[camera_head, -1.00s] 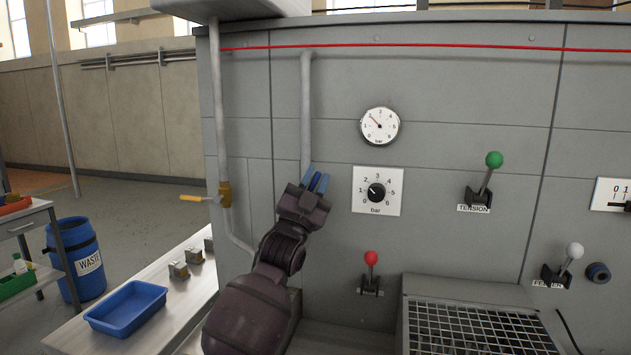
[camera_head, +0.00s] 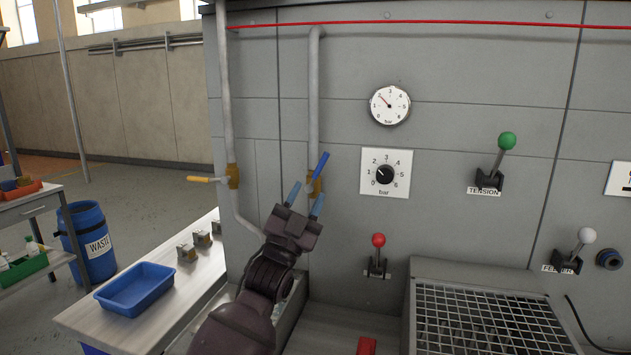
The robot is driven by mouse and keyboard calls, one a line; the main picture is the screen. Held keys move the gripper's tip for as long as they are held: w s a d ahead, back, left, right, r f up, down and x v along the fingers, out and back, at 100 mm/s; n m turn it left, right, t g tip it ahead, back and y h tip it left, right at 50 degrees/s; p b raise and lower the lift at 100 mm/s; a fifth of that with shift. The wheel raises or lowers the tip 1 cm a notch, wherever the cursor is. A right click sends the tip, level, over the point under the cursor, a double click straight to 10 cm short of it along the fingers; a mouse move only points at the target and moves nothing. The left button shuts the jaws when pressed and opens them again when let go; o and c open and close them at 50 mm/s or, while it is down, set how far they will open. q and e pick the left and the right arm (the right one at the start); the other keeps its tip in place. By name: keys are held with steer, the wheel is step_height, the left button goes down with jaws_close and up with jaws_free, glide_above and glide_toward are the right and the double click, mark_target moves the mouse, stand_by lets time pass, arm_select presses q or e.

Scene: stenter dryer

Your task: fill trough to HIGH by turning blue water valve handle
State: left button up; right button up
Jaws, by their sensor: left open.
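The blue water valve handle (camera_head: 320,164) tilts up and to the right from a brass valve body (camera_head: 314,184) on a grey vertical pipe. My left gripper (camera_head: 305,198) is open and empty, its two blue-tipped fingers spread just below and left of the handle. The right fingertip appears close to the valve body; I cannot tell whether they touch. The fingers are not around the handle. My right gripper is not in view. I cannot clearly make out the trough or its level marks; my left arm covers part of the area below the valve.
A yellow-handled valve (camera_head: 205,180) sits on the pipe to the left. A pressure gauge (camera_head: 390,105) and a bar dial (camera_head: 385,174) are right of the handle. A red-knobbed lever (camera_head: 378,252) and a mesh-topped box (camera_head: 480,310) stand lower right. A blue tray (camera_head: 135,290) lies on the bench.

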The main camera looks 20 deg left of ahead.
arm_select(q)
steer(key=shift+v, duration=1)
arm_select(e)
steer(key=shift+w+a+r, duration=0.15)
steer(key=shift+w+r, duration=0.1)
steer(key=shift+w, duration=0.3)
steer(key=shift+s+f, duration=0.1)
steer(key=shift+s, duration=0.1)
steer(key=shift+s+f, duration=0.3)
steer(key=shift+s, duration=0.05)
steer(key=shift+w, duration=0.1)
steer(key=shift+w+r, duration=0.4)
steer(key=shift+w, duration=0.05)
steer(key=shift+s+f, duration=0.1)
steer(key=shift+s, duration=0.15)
